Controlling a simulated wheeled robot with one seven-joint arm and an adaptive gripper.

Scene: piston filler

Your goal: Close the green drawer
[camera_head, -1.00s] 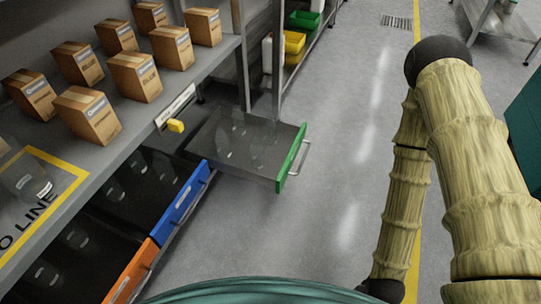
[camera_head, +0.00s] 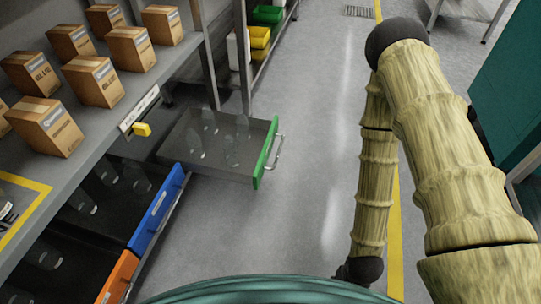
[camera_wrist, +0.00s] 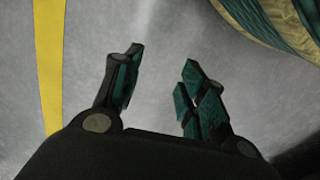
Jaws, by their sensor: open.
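The green drawer (camera_head: 267,153) is pulled out from under the shelf in the head view. Its green front has a metal handle (camera_head: 277,151) facing right, and several clear bottles stand inside it. My gripper (camera_wrist: 163,75) shows in the wrist view with its two fingers apart and nothing between them, above bare grey floor. In the head view my arm hangs at the right, well apart from the drawer; the gripper itself is not clear there.
A blue-front drawer (camera_head: 156,209) and an orange-front drawer (camera_head: 118,278) are nearer me on the left. Boxes (camera_head: 95,80) stand on the shelf above. Bins (camera_head: 258,38) sit on a far rack. The floor (camera_head: 300,150) between drawer and arm is clear.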

